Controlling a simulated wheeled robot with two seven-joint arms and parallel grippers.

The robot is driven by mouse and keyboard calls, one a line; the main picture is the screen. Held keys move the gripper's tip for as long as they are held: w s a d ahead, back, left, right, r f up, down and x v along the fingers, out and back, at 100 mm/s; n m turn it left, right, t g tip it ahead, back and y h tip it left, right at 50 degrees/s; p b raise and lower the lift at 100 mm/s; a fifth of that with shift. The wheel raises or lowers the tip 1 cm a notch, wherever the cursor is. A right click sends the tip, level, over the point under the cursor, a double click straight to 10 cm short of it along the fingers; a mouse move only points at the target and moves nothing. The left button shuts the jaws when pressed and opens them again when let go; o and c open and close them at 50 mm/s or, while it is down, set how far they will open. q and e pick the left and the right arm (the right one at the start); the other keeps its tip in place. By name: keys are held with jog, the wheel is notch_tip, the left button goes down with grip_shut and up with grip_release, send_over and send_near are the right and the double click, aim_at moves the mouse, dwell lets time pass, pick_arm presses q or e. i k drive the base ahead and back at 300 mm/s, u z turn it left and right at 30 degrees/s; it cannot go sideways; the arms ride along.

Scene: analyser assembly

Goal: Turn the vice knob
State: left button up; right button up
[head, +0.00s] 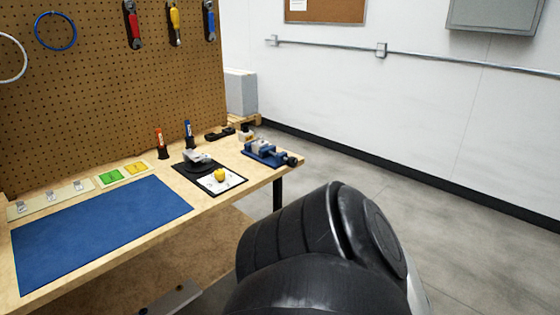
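A blue vice (262,152) sits near the right end of the wooden workbench (150,222). Its dark round knob (292,161) is at the vice's right end, close to the bench edge. A large black link of my own arm fills the lower middle of the head view, in front of and to the right of the bench. Neither gripper's fingers show, so I cannot see them relative to the knob.
Left of the vice are a black-framed white tray (234,187) with a yellow piece (219,175), a grey device (198,158) and upright orange (160,142) and blue tools (189,132). A blue mat (100,235) covers the front left. Right of the bench is open floor (440,190).

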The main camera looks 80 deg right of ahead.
aim_at(292, 162)
jog(key=z, duration=2.85)
jog(key=i, duration=1.65)
